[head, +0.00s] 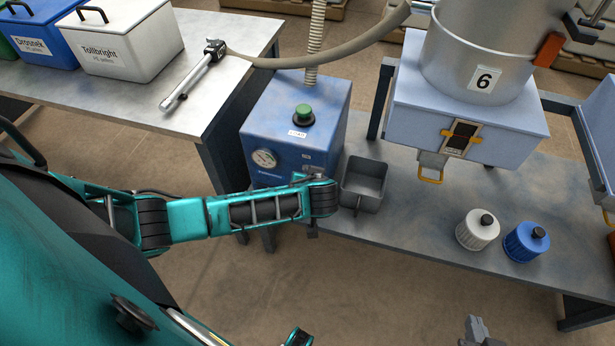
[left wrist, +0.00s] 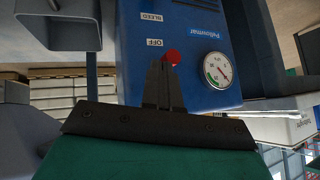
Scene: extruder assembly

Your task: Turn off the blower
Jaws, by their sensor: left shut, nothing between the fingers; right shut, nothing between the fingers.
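The blower (head: 262,128) is a blue box with a green button (head: 303,113) on top and a round gauge (head: 264,158) on its front. In the left wrist view a red button (left wrist: 173,57) sits on the blower's face next to an "OFF" label (left wrist: 155,42). My left gripper (left wrist: 162,66) is shut and empty. Its fingertips overlap the lower left of the red button there; I cannot tell whether they touch it. In the head view my left wrist hides the red button and most of that gripper. My right gripper (head: 477,326) is shut and empty at the bottom edge, away from the blower.
A grey open bin (head: 363,184) stands right beside the blower. A hose (head: 330,58) lies above the blower.

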